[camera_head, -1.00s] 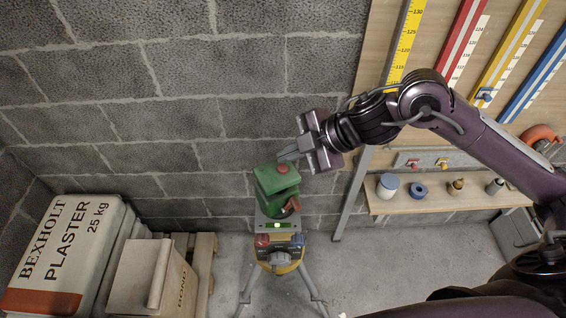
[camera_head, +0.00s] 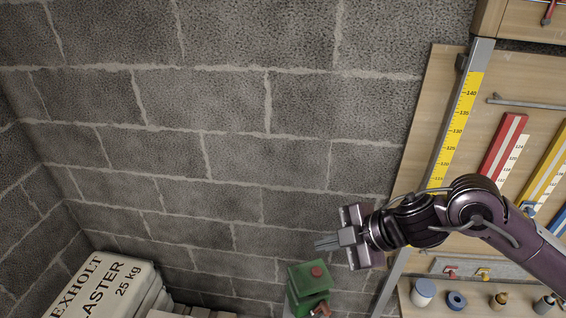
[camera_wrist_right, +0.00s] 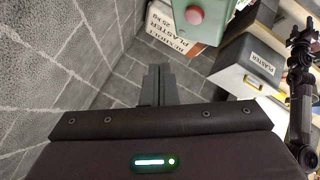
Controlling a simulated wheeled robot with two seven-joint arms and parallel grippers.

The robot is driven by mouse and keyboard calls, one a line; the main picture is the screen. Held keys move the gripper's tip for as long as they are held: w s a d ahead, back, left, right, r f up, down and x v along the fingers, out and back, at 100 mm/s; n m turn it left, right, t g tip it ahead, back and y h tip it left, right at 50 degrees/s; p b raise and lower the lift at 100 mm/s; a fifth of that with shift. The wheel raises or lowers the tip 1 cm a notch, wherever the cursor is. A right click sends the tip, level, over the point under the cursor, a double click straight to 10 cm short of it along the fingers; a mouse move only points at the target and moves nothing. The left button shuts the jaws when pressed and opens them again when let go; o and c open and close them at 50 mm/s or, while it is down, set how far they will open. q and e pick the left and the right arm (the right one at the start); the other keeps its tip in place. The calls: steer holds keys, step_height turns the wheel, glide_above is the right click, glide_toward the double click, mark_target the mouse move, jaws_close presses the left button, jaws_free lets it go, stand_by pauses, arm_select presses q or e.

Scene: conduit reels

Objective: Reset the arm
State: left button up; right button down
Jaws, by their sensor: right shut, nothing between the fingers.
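My right arm comes in from the right in the head view. My right gripper (camera_head: 326,244) is shut and empty, pointing left, above and slightly right of the green device with a red button (camera_head: 309,284). In the right wrist view the shut fingers (camera_wrist_right: 158,84) show at the middle, with the green device (camera_wrist_right: 196,22) beyond them at the top. The gripper appears apart from the device. The lower part of the device is cut off in the head view.
A grey block wall (camera_head: 220,110) fills the back. Plaster bags (camera_head: 105,290) are stacked at lower left. At right stand a wooden board (camera_head: 425,150) with a yellow scale (camera_head: 456,130) and coloured strips, and a shelf with a white jar (camera_head: 423,291) and other small items.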

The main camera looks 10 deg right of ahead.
steer(key=w+d+f+m+t+b, duration=0.25)
steer(key=w+f, duration=0.25)
steer(key=f, duration=0.3)
steer(key=w+d+f+m+t+b, duration=0.1)
steer(key=w+f+m, duration=0.3)
steer(key=w+f, duration=0.3)
steer(key=s+d+f+m+h+b, duration=0.1)
steer(key=s+d+f+m, duration=0.15)
steer(key=f, duration=0.95)
steer(key=s+d+f+m+h+b, duration=0.1)
steer(key=s+d+f+m+h, duration=0.15)
steer(key=f, duration=0.85)
steer(key=s+d+f+m+g+h+b, duration=0.1)
steer(key=s+f+m, duration=0.1)
steer(key=s+f, duration=0.65)
steer(key=s+d+f+m+g+h+b, duration=0.15)
steer(key=s+f, duration=0.45)
steer(key=f, duration=0.6)
steer(key=s+a+f+m+g, duration=0.1)
steer(key=s+f, duration=0.3)
steer(key=s, duration=0.5)
steer(key=s+f+g+h, duration=0.1)
steer(key=s+f, duration=0.3)
steer(key=s, duration=0.5)
steer(key=s+a+f+m+g+b, duration=0.1)
steer(key=s+f+g, duration=0.2)
steer(key=s, duration=0.7)
steer(key=shift+a+f+m+h, duration=0.3)
steer(key=shift+f+h, duration=0.1)
steer(key=shift+f, duration=0.45)
